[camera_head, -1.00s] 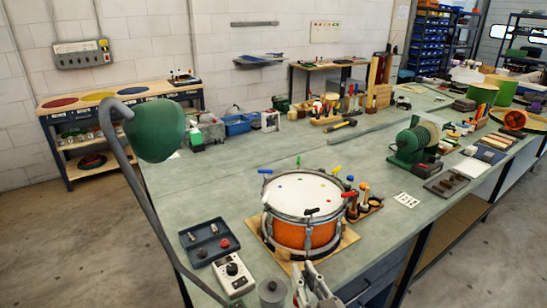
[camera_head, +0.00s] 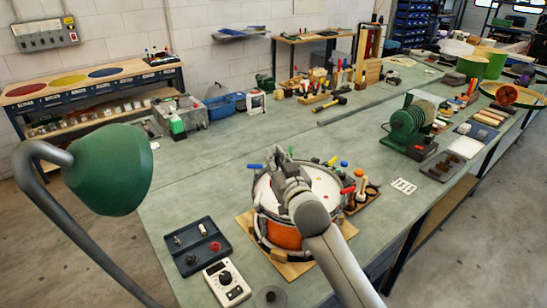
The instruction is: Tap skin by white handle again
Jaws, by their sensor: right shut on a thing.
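The drum (camera_head: 284,236) has an orange shell and metal hoops, and stands on a wooden board (camera_head: 345,228). Its pale skin (camera_head: 322,184) has small coloured marks. My right arm comes in from the lower right and covers the drum's middle. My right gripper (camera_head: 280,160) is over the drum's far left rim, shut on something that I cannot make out. I cannot pick out a white handle. My left gripper is not in view.
A green lamp (camera_head: 112,168) stands at the left. A dark tray (camera_head: 197,250) and a white meter box (camera_head: 227,284) lie left of the drum. A small tool rack (camera_head: 365,199) stands right of it. The bench behind the drum is mostly clear.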

